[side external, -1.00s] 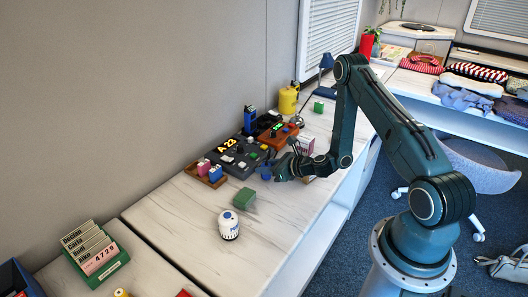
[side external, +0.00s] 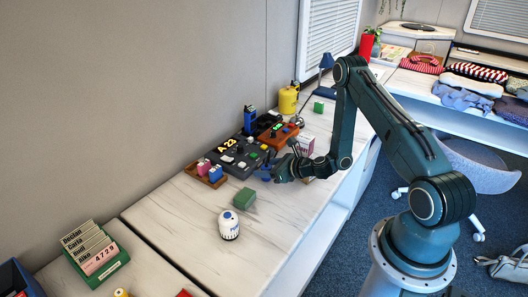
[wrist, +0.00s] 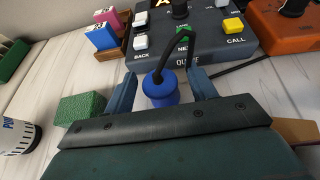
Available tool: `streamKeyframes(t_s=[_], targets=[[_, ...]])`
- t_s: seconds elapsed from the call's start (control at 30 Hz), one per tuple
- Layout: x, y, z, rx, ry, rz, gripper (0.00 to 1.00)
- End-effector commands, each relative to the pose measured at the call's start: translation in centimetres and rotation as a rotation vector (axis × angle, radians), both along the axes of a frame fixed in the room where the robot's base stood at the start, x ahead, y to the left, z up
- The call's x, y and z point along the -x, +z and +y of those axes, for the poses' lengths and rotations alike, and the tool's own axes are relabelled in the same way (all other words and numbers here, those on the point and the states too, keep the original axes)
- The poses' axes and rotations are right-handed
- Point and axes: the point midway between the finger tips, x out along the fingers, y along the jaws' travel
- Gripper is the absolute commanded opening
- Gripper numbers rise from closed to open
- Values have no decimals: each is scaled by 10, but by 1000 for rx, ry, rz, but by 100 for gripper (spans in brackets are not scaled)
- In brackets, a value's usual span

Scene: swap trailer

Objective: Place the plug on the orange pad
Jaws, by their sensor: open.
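The plug (wrist: 160,90) is a blue cylinder with a black cable curving up from its top to a green part by the dark queue console. It stands between the two blue fingers of my gripper (wrist: 163,92), with a gap to each. My gripper is open. In the side view my gripper (side external: 272,174) is low over the table in front of the console, and the plug is hard to tell from the fingers. An orange console (wrist: 275,28) is at the upper right of the wrist view and behind the dark console in the side view (side external: 279,134). No separate orange pad is clear.
The dark queue console (wrist: 195,48) with buttons is just beyond the plug. A wooden tray (wrist: 110,48) with pink and blue blocks is to its left. A green block (wrist: 80,107) and a white canister (side external: 229,225) stand nearby.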

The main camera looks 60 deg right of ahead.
Motion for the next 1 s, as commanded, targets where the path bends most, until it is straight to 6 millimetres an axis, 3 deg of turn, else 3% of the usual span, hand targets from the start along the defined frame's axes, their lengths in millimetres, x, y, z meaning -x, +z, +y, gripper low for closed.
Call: streamKeyframes(t_s=[0.37, 1.0], targets=[[20, 10, -2, -3, -2, 2, 56], [96, 41, -9, -2, -3, 2, 56]])
